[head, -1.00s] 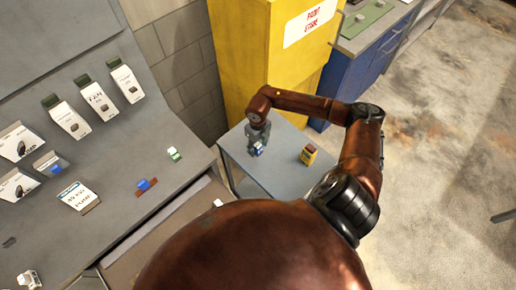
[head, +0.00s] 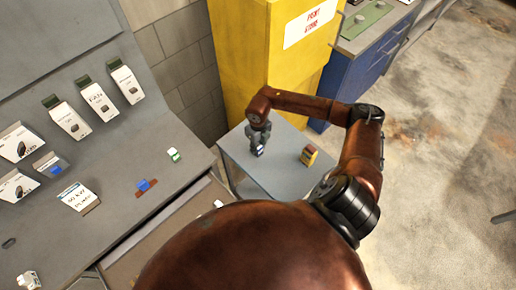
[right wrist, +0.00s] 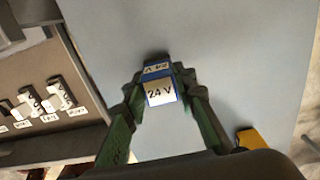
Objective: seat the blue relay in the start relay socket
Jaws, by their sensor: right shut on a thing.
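The blue relay (right wrist: 160,93), a small block with white "24 V" labels, is between the fingers of my right gripper (right wrist: 162,80) in the right wrist view. The gripper is shut on it. In the head view my right gripper (head: 258,140) points down over the small grey table (head: 285,178), with the relay (head: 259,151) at its tips. I cannot tell whether the relay touches the tabletop. I cannot make out which spot on the grey panel (head: 110,195) is the start relay socket. My left gripper is not in view.
A yellow block with a dark red top (head: 309,155) stands on the table to the right of the gripper. The panel carries a blue piece (head: 144,185), a green-and-white piece (head: 174,155) and several labelled white units. A yellow cabinet (head: 245,60) stands behind the table.

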